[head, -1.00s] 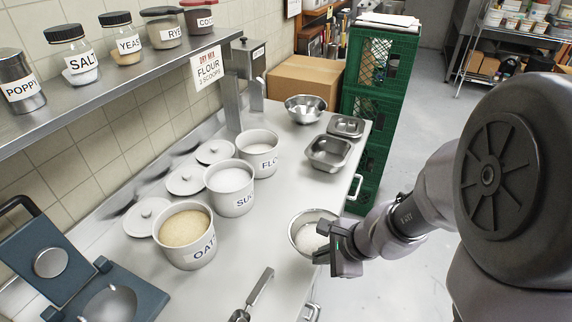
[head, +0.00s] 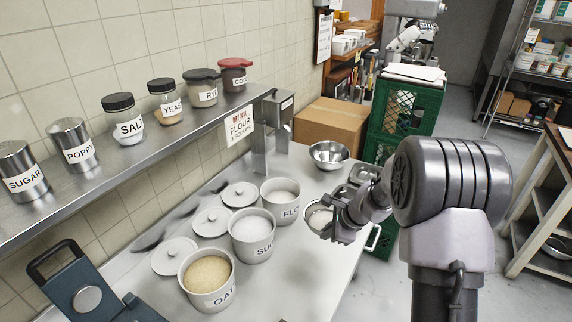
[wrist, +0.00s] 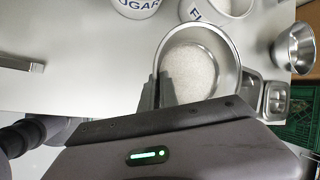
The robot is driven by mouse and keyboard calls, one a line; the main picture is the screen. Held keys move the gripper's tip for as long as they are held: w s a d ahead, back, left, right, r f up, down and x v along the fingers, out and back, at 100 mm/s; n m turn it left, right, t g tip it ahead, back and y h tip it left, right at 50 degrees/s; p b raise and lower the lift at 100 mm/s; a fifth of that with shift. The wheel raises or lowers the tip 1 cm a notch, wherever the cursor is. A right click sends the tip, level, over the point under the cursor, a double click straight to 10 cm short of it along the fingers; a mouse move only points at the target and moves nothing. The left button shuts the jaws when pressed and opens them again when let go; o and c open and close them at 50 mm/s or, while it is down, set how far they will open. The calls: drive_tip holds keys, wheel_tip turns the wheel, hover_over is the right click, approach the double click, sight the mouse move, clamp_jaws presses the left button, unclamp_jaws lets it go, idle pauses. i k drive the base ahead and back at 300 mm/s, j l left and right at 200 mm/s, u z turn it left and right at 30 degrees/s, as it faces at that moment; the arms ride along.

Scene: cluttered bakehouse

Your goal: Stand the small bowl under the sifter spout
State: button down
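The small steel bowl (head: 313,224) holds white powder, which also shows inside it in the wrist view (wrist: 190,68). My gripper (head: 338,232) is shut on the near rim of this bowl; its dark fingers (wrist: 158,90) pinch the rim at lower left in the wrist view. The bowl looks level, beside the FLOUR canister; its height over the counter is hard to judge. The grey metal sifter (head: 277,106) stands at the back by the shelf end, with its spout (head: 284,136) pointing down. The bowl is well in front and right of the spout.
Lidless OATS (head: 208,298), SUGAR (head: 254,250) and FLOUR (head: 282,212) canisters line the counter's left. Another steel bowl (head: 328,165) stands right of the sifter. Steel pans (head: 364,173) lie behind my wrist. A cardboard box (head: 331,124) and green crates (head: 404,107) stand beyond.

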sight(288, 167)
drive_tip(key=i+l+u, duration=0.35)
drive_tip(key=l, duration=0.3)
drive_tip(key=i+l+u, duration=0.15)
drive_tip(key=i+l, duration=0.2)
drive_tip(key=i+l+u, duration=0.15)
drive_tip(key=l, duration=0.3)
drive_tip(key=i+l+u, duration=0.25)
drive_tip(key=l+u, duration=0.15)
drive_tip(key=l, duration=0.25)
drive_tip(key=i+l+u, duration=0.2)
drive_tip(key=l+u, duration=0.2)
drive_tip(key=l, duration=0.3)
drive_tip(key=l+u, duration=0.35)
drive_tip(key=l, duration=0.4)
drive_tip(key=l+u, duration=0.4)
drive_tip(key=l, duration=0.4)
